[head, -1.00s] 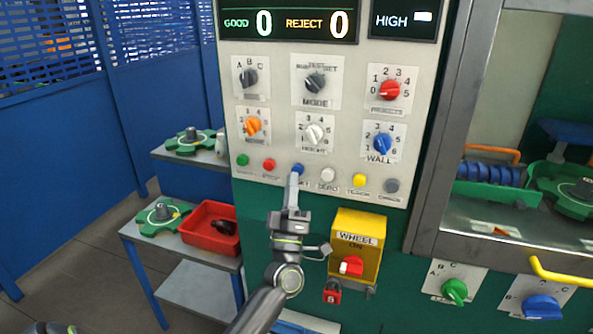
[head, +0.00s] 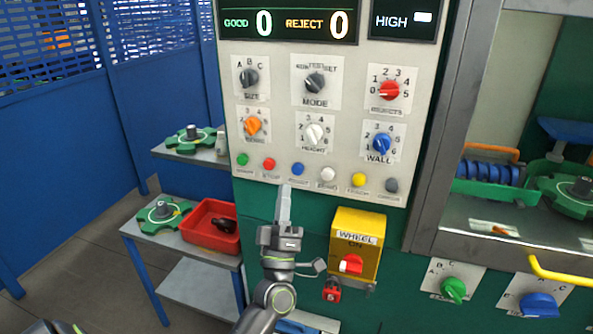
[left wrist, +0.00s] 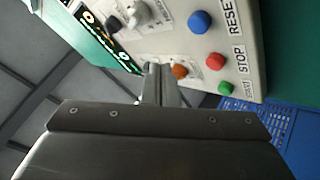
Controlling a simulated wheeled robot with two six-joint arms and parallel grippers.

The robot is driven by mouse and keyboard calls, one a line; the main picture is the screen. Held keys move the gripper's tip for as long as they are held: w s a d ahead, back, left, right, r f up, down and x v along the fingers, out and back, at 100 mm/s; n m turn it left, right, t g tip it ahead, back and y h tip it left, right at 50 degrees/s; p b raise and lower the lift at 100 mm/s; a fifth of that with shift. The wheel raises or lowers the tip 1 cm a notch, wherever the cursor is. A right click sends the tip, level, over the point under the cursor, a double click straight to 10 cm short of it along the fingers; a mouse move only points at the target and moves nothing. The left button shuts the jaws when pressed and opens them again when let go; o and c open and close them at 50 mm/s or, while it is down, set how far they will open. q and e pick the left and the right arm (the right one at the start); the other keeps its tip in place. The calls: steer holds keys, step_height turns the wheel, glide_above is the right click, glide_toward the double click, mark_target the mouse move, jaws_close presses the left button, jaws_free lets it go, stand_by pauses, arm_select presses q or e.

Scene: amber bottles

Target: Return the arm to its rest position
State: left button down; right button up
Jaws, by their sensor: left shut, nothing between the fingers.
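My left gripper (head: 284,207) is shut and empty in the head view. Its fingers point up, just below the row of buttons on the control panel (head: 232,95). The blue button (head: 298,169) is uncovered, a little above and right of the fingertips. In the left wrist view my left gripper (left wrist: 157,80) reaches toward the panel, with the blue button (left wrist: 200,22), red button (left wrist: 215,61) and green button (left wrist: 226,88) to its right. My right gripper is not in view.
A yellow WHEEL switch box (head: 370,225) with a red knob sticks out right of my left arm. A shelf stand (head: 150,236) with a red bin (head: 192,236) is at the left. A yellow handle (head: 560,278) juts out at the lower right. Open floor shows at far left.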

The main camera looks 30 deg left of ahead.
arm_select(q)
steer(key=shift+f, duration=0.1)
stand_by(0.6)
steer(key=w+f+m+g+h, duration=0.2)
steer(key=f+m+h, duration=0.25)
steer(key=f, duration=0.65)
steer(key=w+f+m+g+h, duration=0.25)
steer(key=f+m, duration=0.25)
steer(key=f, duration=0.7)
steer(key=s+d+f+m+g+h, duration=0.1)
steer(key=s+f+g, duration=0.2)
steer(key=f, duration=0.6)
steer(key=s+f+m+g+h, duration=0.2)
steer(key=s+f, duration=0.2)
steer(key=f, duration=0.5)
steer(key=s+f+m+g, duration=0.1)
steer(key=s+f+g, duration=0.3)
steer(key=s+f, duration=0.55)
steer(key=s+f+m+g, duration=0.1)
steer(key=s+f+g, duration=0.2)
steer(key=s+f, duration=0.3)
steer(key=s+f+m+g, duration=0.1)
steer(key=s+f+g, duration=0.2)
steer(key=s, duration=1.1)
steer(key=s+f+m+g, duration=0.1)
steer(key=s+f+g, duration=0.2)
steer(key=s+f, duration=0.6)
steer(key=shift+s+d+g, duration=0.25)
steer(key=shift+s+g, duration=0.1)
steer(key=shift+s, duration=0.75)
